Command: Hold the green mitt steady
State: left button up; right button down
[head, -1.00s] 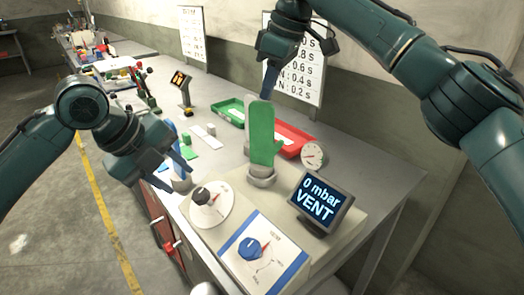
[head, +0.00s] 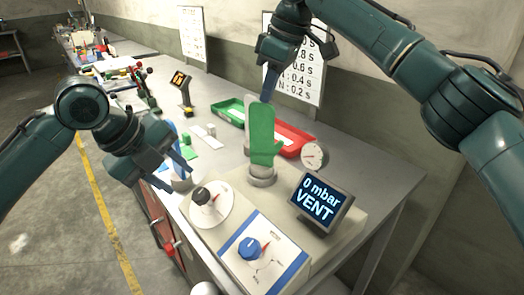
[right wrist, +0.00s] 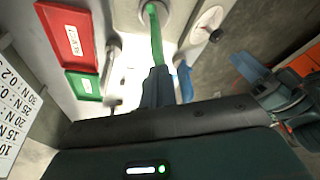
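The green mitt (head: 262,137) stands upright on a round grey mount on the bench unit. In the right wrist view the mitt (right wrist: 156,38) shows edge-on as a thin green strip. It runs in between the fingertips of my right gripper (right wrist: 156,78), which appear closed together on it. In the head view my right gripper (head: 270,83) reaches down to the mitt's upper end from above, and one finger hides the other. My left gripper (head: 172,170) is open, with its fingers apart, left of the mitt over the bench's front edge.
A screen (head: 320,199) reading 0 mbar VENT stands right of the mitt. A black-knobbed dial (head: 212,210) and a blue-knobbed panel (head: 262,255) lie in front. Red tray (head: 293,138), green tray (head: 227,109) and a round gauge (head: 312,155) sit behind.

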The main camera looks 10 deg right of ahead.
pick_arm(q)
jog(key=shift+o, duration=0.2)
dwell(1.9)
jog(key=shift+o, duration=0.8)
jog(key=shift+f, duration=0.1)
jog(key=shift+o, duration=0.7)
jog(key=shift+w+f+n, duration=0.2)
jog(key=shift+f+n, duration=0.05)
jog(key=shift+n, duration=0.15)
jog(key=shift+o, duration=0.3)
jog(key=w+f+n+t, duration=0.1)
jog(key=n, duration=0.1)
jog(key=w+a+f+n+t, duration=0.1)
jog(key=n, duration=0.1)
jog(key=w+f+n+t, duration=0.1)
jog(key=n, duration=0.1)
jog(key=shift+w+a+f+h, duration=0.1)
jog(key=shift+a+h, duration=0.15)
jog(key=shift+h, duration=0.15)
jog(key=n+t+h, duration=0.6)
jog(key=n+h, duration=0.1)
jog(key=n, duration=0.7)
send_near(207, 191)
jog(key=x, duration=0.7)
jog(key=f+x, duration=0.1)
jog(key=x, duration=0.2)
jog(key=shift+w+a, duration=0.15)
jog(key=shift+w, duration=0.4)
